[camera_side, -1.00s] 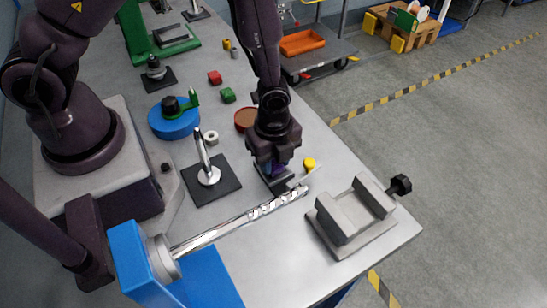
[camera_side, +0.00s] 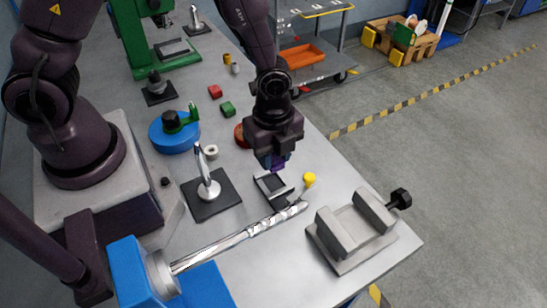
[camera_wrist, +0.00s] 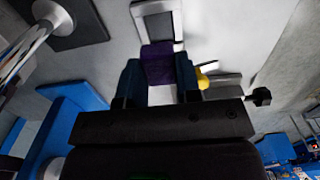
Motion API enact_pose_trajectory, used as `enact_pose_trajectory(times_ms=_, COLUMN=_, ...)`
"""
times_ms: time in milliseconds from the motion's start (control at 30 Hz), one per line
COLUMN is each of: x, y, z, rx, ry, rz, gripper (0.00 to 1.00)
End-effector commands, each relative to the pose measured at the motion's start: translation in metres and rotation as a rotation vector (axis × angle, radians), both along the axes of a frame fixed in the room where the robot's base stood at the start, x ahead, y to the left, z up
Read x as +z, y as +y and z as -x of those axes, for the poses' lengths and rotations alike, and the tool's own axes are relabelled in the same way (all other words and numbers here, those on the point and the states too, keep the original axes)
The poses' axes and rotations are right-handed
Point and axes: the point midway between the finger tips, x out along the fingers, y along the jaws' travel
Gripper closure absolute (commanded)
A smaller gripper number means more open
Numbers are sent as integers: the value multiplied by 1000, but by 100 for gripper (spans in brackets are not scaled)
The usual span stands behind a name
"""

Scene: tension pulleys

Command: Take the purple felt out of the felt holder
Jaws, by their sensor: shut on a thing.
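The purple felt (camera_wrist: 158,64) is a small dark purple block between the two fingers of my gripper (camera_wrist: 160,82) in the wrist view. In the side view a bit of the purple felt (camera_side: 278,162) shows below my gripper (camera_side: 276,166). My gripper is shut on it. The felt holder (camera_side: 272,187) is a small dark tray with a light rim on the table, just below the felt in the side view. It also shows in the wrist view (camera_wrist: 178,8) as a grey frame beyond the felt. The felt appears raised above the holder, apart from it.
A yellow piece (camera_side: 309,179) stands right of the holder. A grey vise (camera_side: 350,232) is at the table's right corner. A black plate with a silver post (camera_side: 208,188) stands left. A long metal shaft (camera_side: 240,235) on a blue mount reaches near the holder.

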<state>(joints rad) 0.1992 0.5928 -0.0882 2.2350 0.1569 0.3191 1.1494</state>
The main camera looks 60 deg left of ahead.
Motion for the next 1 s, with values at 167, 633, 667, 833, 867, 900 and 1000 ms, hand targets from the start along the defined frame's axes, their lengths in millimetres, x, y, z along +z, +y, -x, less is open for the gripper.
enact_pose_trajectory(times_ms=167, x=12, y=0, z=0, rx=1, ry=-1, rz=1, gripper=90)
enact_pose_trajectory(times_ms=633, x=28, y=0, z=0, rx=0, ry=1, rz=0, gripper=90)
enact_pose_trajectory(times_ms=667, x=28, y=0, z=0, rx=0, ry=1, rz=0, gripper=90)
enact_pose_trajectory(times_ms=833, x=28, y=0, z=0, rx=5, ry=0, rz=0, gripper=90)
enact_pose_trajectory(times_ms=867, x=28, y=0, z=0, rx=13, ry=0, rz=0, gripper=90)
enact_pose_trajectory(times_ms=900, x=28, y=0, z=1, rx=32, ry=0, rz=0, gripper=90)
enact_pose_trajectory(times_ms=1000, x=28, y=1, z=3, rx=134, ry=0, rz=0, gripper=90)
